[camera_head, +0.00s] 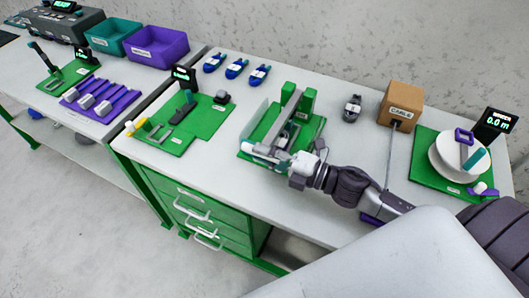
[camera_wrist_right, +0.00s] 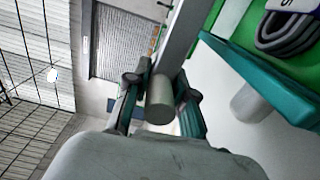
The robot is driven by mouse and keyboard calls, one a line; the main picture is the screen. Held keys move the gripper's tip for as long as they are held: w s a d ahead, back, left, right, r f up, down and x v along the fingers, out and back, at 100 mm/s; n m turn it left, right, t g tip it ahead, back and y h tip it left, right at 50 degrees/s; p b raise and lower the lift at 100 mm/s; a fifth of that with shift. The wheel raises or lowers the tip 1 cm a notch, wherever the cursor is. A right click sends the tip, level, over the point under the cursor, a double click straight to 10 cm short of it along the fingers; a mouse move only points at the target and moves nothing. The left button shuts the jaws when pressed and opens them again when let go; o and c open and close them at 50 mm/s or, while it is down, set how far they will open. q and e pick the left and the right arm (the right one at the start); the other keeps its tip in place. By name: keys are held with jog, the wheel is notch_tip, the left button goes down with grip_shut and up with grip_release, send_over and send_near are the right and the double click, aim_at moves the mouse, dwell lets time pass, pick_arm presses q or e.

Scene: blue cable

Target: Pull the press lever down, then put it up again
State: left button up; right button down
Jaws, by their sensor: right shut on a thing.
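The press stands on a green base plate (camera_head: 258,138) in the middle of the bench, with green uprights (camera_head: 307,100) at its back. Its grey lever bar (camera_head: 291,108) runs from the uprights toward the front. In the right wrist view the lever bar (camera_wrist_right: 183,35) ends in a round grey handle (camera_wrist_right: 160,100). My right gripper (camera_head: 278,160) is at the front of the press; its fingers (camera_wrist_right: 161,92) are shut on the handle from both sides. The lever's exact angle is hard to tell. My left gripper is not in view.
A cable box (camera_head: 401,104) and a white reel (camera_head: 458,154) are to the right. A grey cable coil (camera_head: 352,108) lies near the press; blue coils (camera_head: 237,68) lie behind. A green station (camera_head: 185,120) is left. Bare bench lies between the stations.

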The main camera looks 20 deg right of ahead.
jog(key=shift+w+d, duration=0.1)
jog(key=c, duration=1)
grip_release()
jog(key=v, duration=1.2)
